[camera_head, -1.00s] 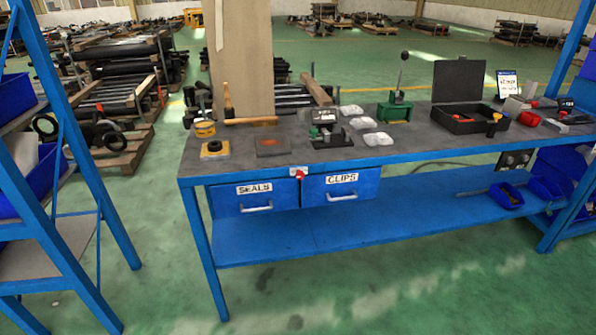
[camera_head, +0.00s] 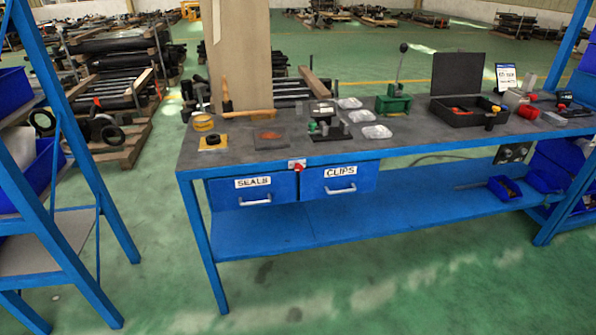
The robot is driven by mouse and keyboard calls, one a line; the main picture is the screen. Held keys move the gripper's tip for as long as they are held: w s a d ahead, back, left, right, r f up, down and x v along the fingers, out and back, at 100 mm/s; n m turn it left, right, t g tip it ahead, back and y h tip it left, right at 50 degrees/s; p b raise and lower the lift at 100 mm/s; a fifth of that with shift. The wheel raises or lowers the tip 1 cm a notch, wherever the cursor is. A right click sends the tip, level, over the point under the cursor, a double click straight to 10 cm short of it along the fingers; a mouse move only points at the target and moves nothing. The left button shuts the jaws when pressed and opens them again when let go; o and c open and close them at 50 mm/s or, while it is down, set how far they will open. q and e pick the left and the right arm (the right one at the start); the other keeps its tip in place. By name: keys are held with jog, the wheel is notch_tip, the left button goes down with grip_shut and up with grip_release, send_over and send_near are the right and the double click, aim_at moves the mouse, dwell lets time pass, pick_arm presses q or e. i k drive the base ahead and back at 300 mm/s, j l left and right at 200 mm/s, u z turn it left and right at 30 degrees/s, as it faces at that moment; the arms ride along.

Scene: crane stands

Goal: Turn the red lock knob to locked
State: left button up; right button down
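The red lock knob (camera_head: 298,168) sits on a small pale plate on the front edge of the blue workbench (camera_head: 420,148). It is just above the gap between the drawer labelled SEALS (camera_head: 253,192) and the drawer labelled CLIPS (camera_head: 340,180). Both drawers look shut. The knob is too small here to tell which way it is turned. Neither of my grippers is in the head view.
On the bench stand a hammer (camera_head: 240,112), a green lever press (camera_head: 393,104), an open black case (camera_head: 462,110) and several small parts. A blue rack (camera_head: 70,180) stands at the left. The green floor (camera_head: 390,275) in front of the bench is clear.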

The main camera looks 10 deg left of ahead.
aim_at(298, 168)
jog(key=i+l+u, duration=0.1)
jog(key=u, duration=0.3)
jog(key=i+l+u, duration=0.1)
jog(key=l+u, duration=0.15)
jog(key=u, duration=0.2)
jog(key=i+l+u, duration=0.1)
jog(key=l, duration=0.2)
jog(key=i+l+u, duration=0.1)
jog(key=l, duration=0.2)
jog(key=i+l+u, duration=0.1)
jog(key=l, duration=0.2)
